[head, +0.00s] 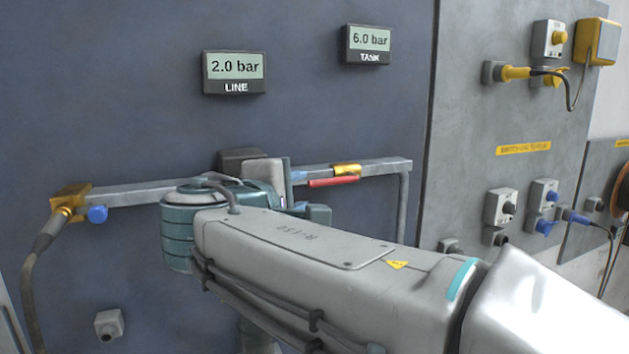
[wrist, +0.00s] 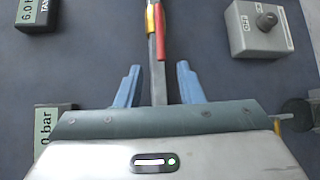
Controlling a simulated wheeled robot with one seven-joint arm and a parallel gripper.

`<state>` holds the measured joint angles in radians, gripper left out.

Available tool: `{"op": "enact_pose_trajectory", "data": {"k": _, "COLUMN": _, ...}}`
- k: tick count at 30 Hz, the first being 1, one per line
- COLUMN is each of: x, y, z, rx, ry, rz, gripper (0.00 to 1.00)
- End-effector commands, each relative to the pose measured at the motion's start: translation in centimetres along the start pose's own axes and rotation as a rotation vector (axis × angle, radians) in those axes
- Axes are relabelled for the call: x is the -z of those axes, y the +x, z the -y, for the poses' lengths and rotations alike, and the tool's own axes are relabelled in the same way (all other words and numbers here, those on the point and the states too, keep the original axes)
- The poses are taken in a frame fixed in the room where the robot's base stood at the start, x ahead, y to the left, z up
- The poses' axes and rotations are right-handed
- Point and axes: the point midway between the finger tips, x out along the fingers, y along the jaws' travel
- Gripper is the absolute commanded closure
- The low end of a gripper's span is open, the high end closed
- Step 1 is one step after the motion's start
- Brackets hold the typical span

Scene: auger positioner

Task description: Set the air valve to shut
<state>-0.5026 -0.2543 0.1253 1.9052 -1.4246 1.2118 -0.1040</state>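The air valve is a brass body (head: 346,169) on a grey pipe with a red lever (head: 333,182). The lever lies roughly along the pipe, just below it in the head view. In the wrist view the red lever (wrist: 160,36) also lies beside the pipe, next to the yellow brass body (wrist: 150,18). My gripper (wrist: 158,67) is open and empty. Its two blue fingers stand apart on either side of the pipe line, short of the lever's near end. In the head view my arm hides most of the gripper.
The LINE display (head: 235,72) reads 2.0 bar and the TANK display (head: 368,44) 6.0 bar. A grey knob box (wrist: 257,28) stands right in the wrist view.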

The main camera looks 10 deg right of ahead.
Motion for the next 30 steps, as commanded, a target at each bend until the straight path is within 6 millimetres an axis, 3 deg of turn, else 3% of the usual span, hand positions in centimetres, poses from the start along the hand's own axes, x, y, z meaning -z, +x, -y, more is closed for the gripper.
{"op": "enact_pose_trajectory", "data": {"k": 9, "x": 0.0, "y": 6.9, "z": -0.1, "rx": 0.004, "ry": -0.002, "rz": 0.002, "gripper": 0.66}}
{"op": "enact_pose_trajectory", "data": {"k": 15, "x": -0.1, "y": 10.0, "z": -0.1, "rx": 0.003, "ry": 0.0, "rz": 0.003, "gripper": 0.66}}
{"op": "enact_pose_trajectory", "data": {"k": 21, "x": -0.1, "y": 11.2, "z": 0.0, "rx": 0.002, "ry": 0.001, "rz": 0.001, "gripper": 0.66}}
{"op": "enact_pose_trajectory", "data": {"k": 29, "x": -0.1, "y": 11.3, "z": 0.1, "rx": 0.002, "ry": 0.001, "rz": 0.001, "gripper": 0.66}}
{"op": "enact_pose_trajectory", "data": {"k": 30, "x": -0.1, "y": 11.3, "z": 0.1, "rx": 0.002, "ry": 0.001, "rz": 0.001, "gripper": 0.74}}
